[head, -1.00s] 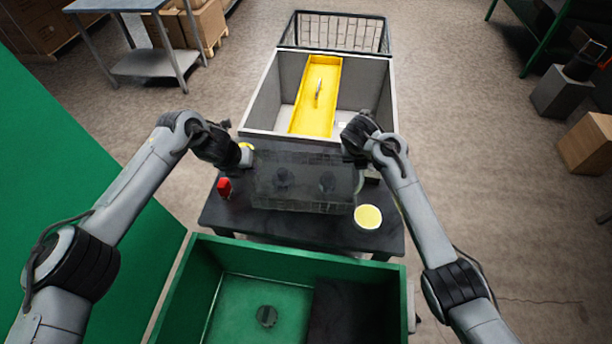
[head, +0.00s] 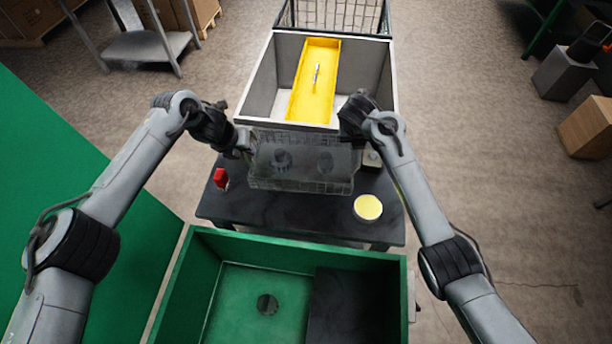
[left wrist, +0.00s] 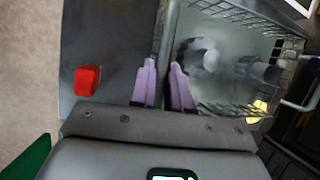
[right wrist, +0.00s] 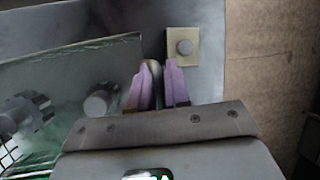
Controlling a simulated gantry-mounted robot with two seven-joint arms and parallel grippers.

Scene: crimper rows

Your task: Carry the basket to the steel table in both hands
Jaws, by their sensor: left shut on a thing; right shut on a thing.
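The see-through wire basket (head: 300,180) is level over the dark table, with a few dark round parts inside. I cannot tell if its bottom touches the table. My left gripper (head: 243,145) is shut on its left wall; the left wrist view shows the basket (left wrist: 240,45) wall between the fingers (left wrist: 165,68). My right gripper (head: 353,138) is shut on its right side; the right wrist view shows the fingers (right wrist: 157,68) at the edge of the basket (right wrist: 75,80). The steel table's lower shelf (head: 150,47) shows at the upper left; its top is cut off.
The dark table (head: 260,212) holds a red object (head: 220,178), a yellow-topped disc (head: 368,207) and a beige button block (head: 371,158). A grey cart (head: 260,80) with a yellow tray (head: 314,80) stands beyond. A green bin (head: 190,290) is in front.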

